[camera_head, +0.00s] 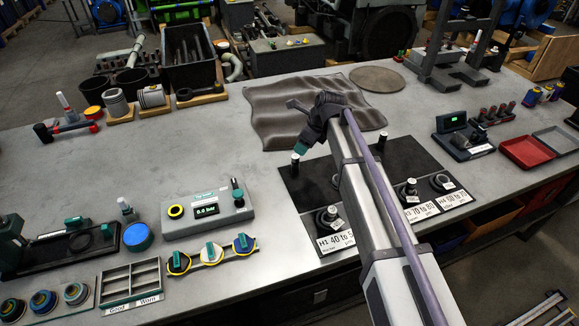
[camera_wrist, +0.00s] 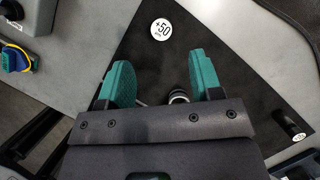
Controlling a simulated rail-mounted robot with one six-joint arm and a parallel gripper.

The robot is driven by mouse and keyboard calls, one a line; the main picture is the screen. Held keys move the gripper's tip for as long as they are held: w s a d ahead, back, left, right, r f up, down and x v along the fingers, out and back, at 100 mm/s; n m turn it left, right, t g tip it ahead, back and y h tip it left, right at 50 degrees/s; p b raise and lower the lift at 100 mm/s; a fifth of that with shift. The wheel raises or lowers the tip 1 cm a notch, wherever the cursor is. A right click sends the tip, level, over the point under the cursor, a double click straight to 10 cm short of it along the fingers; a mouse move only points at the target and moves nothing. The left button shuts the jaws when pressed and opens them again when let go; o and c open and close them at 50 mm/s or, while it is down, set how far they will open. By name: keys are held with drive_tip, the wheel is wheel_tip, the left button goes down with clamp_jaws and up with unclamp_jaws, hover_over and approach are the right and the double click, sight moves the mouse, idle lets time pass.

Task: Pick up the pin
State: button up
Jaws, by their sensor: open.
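My gripper (camera_head: 300,149) hangs above the back left part of a black mat (camera_head: 292,188). In the wrist view its two teal fingers (camera_wrist: 158,72) are open and apart, with nothing held between them. A small round metal part (camera_wrist: 179,97) shows in the gap, beyond the fingers and partly hidden by the gripper body. A dark post with a white top (camera_head: 295,157) stands on the mat by the fingertips. A white disc marked +50 (camera_wrist: 161,29) shows past the fingertips in the wrist view. I cannot tell for sure which part is the pin.
Labelled gauge parts (camera_head: 328,218) stand at the mat's front, partly hidden by my arm. A crumpled dark cloth (camera_head: 290,110) lies behind. A grey box with a display (camera_head: 207,210) sits to the left. A red tray (camera_head: 525,150) is at the right.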

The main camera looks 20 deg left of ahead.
sight(296, 157)
drive_tip(key=b+x, duration=0.1)
drive_tip(key=x, duration=0.1)
drive_tip(key=b+x, duration=0.1)
drive_tip(key=b, duration=0.1)
drive_tip(key=b+x, duration=0.2)
drive_tip(key=shift+w+d+f, duration=0.15)
drive_tip(key=shift+d+f, duration=0.05)
drive_tip(key=shift+f, duration=0.25)
drive_tip(key=shift+a+f, duration=0.1)
drive_tip(key=shift+a, duration=0.1)
drive_tip(key=b+x, duration=0.5)
drive_tip(key=shift+a+f, duration=0.1)
drive_tip(key=shift+r, duration=0.25)
clamp_jaws()
